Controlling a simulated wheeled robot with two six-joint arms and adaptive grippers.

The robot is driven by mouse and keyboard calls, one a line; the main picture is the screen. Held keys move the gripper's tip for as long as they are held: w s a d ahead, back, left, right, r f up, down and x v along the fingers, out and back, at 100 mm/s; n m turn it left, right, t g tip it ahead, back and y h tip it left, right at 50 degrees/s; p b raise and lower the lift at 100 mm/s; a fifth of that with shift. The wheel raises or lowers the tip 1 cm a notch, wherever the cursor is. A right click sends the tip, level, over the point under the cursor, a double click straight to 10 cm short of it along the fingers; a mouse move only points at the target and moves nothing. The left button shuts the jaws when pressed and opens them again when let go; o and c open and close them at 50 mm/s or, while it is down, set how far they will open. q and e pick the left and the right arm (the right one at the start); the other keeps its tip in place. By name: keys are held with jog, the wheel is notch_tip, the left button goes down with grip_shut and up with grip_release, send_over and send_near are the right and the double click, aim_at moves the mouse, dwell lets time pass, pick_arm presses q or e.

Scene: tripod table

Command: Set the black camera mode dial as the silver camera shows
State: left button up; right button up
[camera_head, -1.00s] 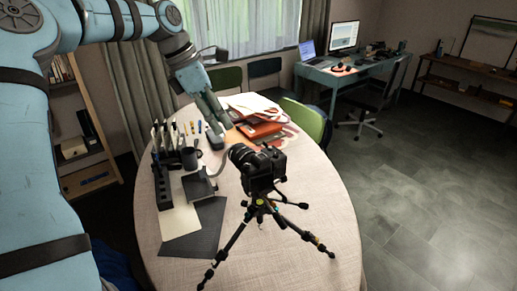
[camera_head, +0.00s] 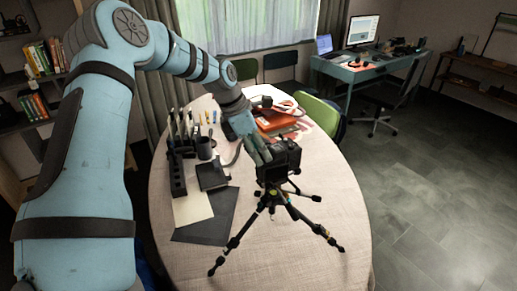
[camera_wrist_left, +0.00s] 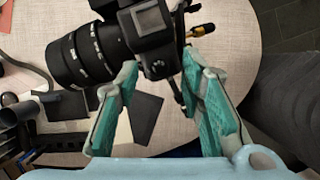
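The black camera (camera_head: 282,162) stands on a black tripod (camera_head: 272,200) at the right part of the round table. In the left wrist view the camera (camera_wrist_left: 150,25) fills the top, with its large lens (camera_wrist_left: 80,58) to the left. A small round part (camera_wrist_left: 158,68) shows on its body; I cannot tell if it is the mode dial. My left gripper (camera_head: 262,158) is beside the camera's lens side. In the wrist view, my left gripper (camera_wrist_left: 162,68) has its teal fingers apart, with part of the camera between the tips. I cannot make out a silver camera. My right gripper is out of view.
A cup (camera_head: 205,148), a dark rack (camera_head: 178,170) and a dark box (camera_head: 212,175) stand on the table's left. Red folders and papers (camera_head: 275,122) lie behind the camera. The table's front (camera_head: 300,265) is clear apart from the tripod legs.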

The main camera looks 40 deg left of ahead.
pick_arm(q)
jog(key=shift+s, duration=0.1)
jog(key=shift+c, duration=1.1)
grip_shut()
jog(key=b, duration=0.1)
jog(key=f+m+b, duration=0.1)
jog(key=b, duration=0.1)
jog(key=shift+w+a+h, duration=0.2)
jog(key=shift+w+h, duration=0.1)
jog(key=shift+r+m+g+b, duration=0.2)
jog(key=shift+m+g+b, duration=0.25)
jog(key=shift+m, duration=0.35)
jog(key=shift+s+d+r, duration=0.15)
jog(key=shift+s+r, duration=0.05)
jog(key=shift+w+m, duration=0.1)
jog(key=shift+m, duration=0.2)
jog(key=shift+o, duration=1.1)
grip_release()
jog(key=shift+r, duration=0.1)
